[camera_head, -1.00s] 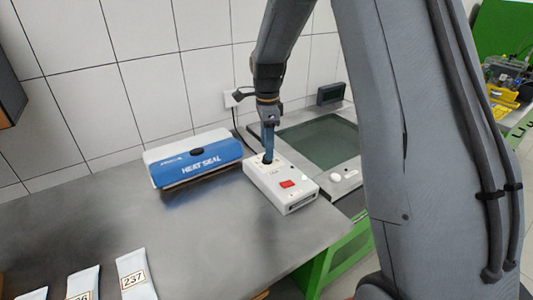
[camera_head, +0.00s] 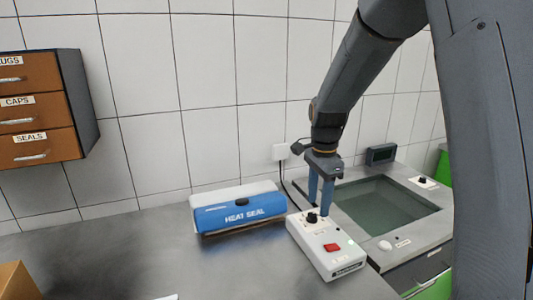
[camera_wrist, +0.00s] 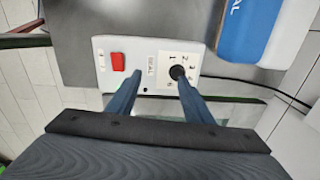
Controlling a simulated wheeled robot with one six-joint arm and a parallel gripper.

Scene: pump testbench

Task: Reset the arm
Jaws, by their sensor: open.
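My gripper (camera_head: 320,200) points down over the white control box (camera_head: 338,262), its two blue fingers spread apart and empty. The box has a black dial knob (camera_head: 312,217) at its far end and a red switch (camera_head: 332,247). In the wrist view, my gripper (camera_wrist: 158,82) spans the box. One fingertip overlaps the black knob (camera_wrist: 178,72), with numbers printed around it; I cannot tell whether they touch. The other fingertip is nearer the red switch (camera_wrist: 118,61).
A blue and white heat sealer (camera_head: 240,212) stands left of the box on the grey bench (camera_head: 190,262). A sunken tank (camera_head: 390,208) lies to the right. Labelled drawers (camera_head: 35,105) hang on the wall at left. A cable runs from a wall socket (camera_head: 281,152) behind the box.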

